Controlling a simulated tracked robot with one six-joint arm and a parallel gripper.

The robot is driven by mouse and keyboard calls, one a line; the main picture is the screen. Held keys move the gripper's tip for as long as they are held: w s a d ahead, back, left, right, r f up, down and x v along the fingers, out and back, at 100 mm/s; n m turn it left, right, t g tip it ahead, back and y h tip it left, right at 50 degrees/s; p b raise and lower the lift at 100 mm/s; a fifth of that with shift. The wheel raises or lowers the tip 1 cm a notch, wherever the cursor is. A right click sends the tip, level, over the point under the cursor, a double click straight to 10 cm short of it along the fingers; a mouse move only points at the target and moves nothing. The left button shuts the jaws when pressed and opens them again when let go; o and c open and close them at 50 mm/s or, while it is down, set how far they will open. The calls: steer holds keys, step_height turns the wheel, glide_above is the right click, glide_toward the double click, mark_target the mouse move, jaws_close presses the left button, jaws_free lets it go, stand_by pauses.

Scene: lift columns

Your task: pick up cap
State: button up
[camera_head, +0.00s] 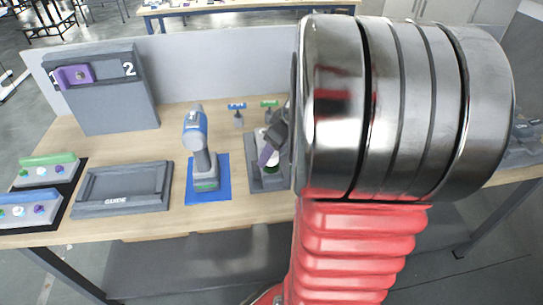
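My gripper (272,142) is partly visible just left of my large arm, low over a dark grey fixture (258,180) on the workbench. Its grey body is largely covered by the arm, and I cannot tell whether the fingers are apart or shut. A small purple part (266,154) shows at the gripper, with white and green bits close by. I cannot tell which piece is the cap, or whether the gripper touches it.
A blue-grey drill (197,145) stands on a blue mat (222,188). A grey GUIDE tray (122,205) lies left of it. Trays with coloured parts (30,211) sit at the far left. A grey numbered panel (110,100) with a purple piece (75,76) stands behind.

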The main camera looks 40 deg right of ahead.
steer(key=c, duration=1.2)
steer(key=shift+r, duration=0.15)
step_height(320, 180, up, 10)
steer(key=shift+f, duration=0.1)
stand_by(0.4)
